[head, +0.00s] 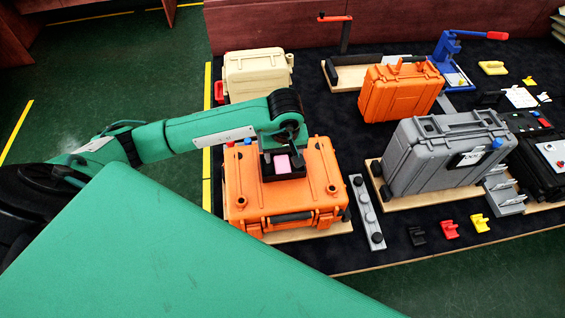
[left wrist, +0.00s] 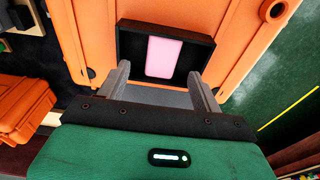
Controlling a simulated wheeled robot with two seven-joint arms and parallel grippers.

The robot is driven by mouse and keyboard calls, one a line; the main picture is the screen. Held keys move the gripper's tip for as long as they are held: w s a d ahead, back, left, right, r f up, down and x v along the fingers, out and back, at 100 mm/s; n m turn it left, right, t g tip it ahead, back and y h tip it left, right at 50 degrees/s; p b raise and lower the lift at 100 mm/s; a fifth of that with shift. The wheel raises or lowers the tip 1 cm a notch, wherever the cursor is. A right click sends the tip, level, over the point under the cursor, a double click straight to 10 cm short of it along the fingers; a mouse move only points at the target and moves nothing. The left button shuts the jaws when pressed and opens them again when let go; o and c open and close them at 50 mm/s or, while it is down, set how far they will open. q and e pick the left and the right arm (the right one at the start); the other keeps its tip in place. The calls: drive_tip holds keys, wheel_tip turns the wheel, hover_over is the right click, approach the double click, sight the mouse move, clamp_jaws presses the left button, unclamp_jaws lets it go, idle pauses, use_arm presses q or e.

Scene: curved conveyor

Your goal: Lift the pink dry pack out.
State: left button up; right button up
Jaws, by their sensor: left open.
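The pink dry pack (head: 283,163) sits in a small black open tray (head: 268,174) on top of an orange case (head: 240,200). In the left wrist view the pink pack (left wrist: 164,57) lies inside the black tray (left wrist: 130,85), apart from my fingers. My left gripper (left wrist: 160,85) is open and empty, with one finger on each side of the tray's near edge. In the head view my left gripper (head: 284,140) is over the tray and partly hidden by its own wrist. My right gripper is not in view.
A grey case (head: 440,160) stands to the right, a second orange case (head: 395,95) and a cream case (head: 255,72) behind. A grey bar (head: 365,212) lies beside the orange case. Small coloured clips lie at the front right. Dark mat shows between things.

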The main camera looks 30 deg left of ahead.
sight(282, 164)
use_arm(q)
wheel_tip(282, 164, down, 3)
drive_tip(key=shift+a+r+p, duration=0.1)
drive_tip(key=shift+p, duration=0.7)
drive_tip(key=shift+f, duration=0.5)
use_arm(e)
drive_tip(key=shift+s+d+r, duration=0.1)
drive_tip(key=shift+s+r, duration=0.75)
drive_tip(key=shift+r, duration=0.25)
use_arm(q)
drive_tip(key=shift+c, duration=1.3)
drive_tip(key=c, duration=0.8)
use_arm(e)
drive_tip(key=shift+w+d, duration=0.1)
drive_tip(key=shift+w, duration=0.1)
